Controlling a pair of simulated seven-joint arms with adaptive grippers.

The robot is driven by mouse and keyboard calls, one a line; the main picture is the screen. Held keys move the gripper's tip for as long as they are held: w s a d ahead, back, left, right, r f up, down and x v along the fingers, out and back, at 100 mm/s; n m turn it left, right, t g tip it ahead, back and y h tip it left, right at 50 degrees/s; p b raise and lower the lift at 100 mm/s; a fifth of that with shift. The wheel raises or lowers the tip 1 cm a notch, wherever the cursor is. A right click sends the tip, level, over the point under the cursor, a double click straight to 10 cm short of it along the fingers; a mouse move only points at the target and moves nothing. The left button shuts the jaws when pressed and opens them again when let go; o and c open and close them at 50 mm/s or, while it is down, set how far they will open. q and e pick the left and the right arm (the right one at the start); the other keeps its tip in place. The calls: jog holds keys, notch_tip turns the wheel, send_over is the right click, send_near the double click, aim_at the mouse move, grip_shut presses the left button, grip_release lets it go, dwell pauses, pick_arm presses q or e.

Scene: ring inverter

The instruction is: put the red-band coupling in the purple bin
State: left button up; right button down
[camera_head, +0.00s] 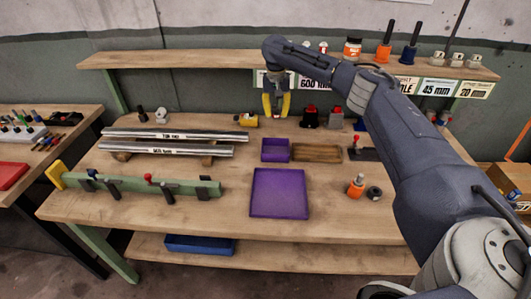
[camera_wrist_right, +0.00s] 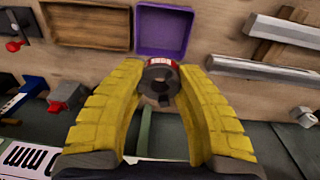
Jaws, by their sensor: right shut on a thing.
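My right gripper (camera_head: 276,106) hangs over the back of the bench, behind the small purple bin (camera_head: 276,150). In the right wrist view its yellow fingers (camera_wrist_right: 160,85) are shut on the red-band coupling (camera_wrist_right: 158,72), a dark grey ring with a red and white band along its top edge. The coupling cannot be made out clearly in the head view. The bin also shows in the right wrist view (camera_wrist_right: 163,52), beyond the coupling and apart from it; its visible floor looks empty. My left gripper is not in view.
A wooden tray (camera_head: 316,153) adjoins the bin's right side. A larger purple tray (camera_head: 280,194) lies in front, looking empty. Metal bars (camera_head: 175,134) lie at left. A dark ring (camera_head: 374,193) and orange bottle (camera_head: 356,185) stand at right. A shelf (camera_head: 220,57) runs behind.

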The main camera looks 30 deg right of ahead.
aim_at(275, 149)
notch_tip(275, 149, down, 19)
jog(key=shift+f, duration=0.1)
dwell(0.6)
jog(key=c, duration=1)
grip_release()
jog(key=shift+f, duration=0.1)
jog(key=r, duration=1.2)
jog(key=shift+s+a+r, duration=0.15)
jog(key=shift+a, duration=0.1)
jog(key=shift+o, duration=0.3)
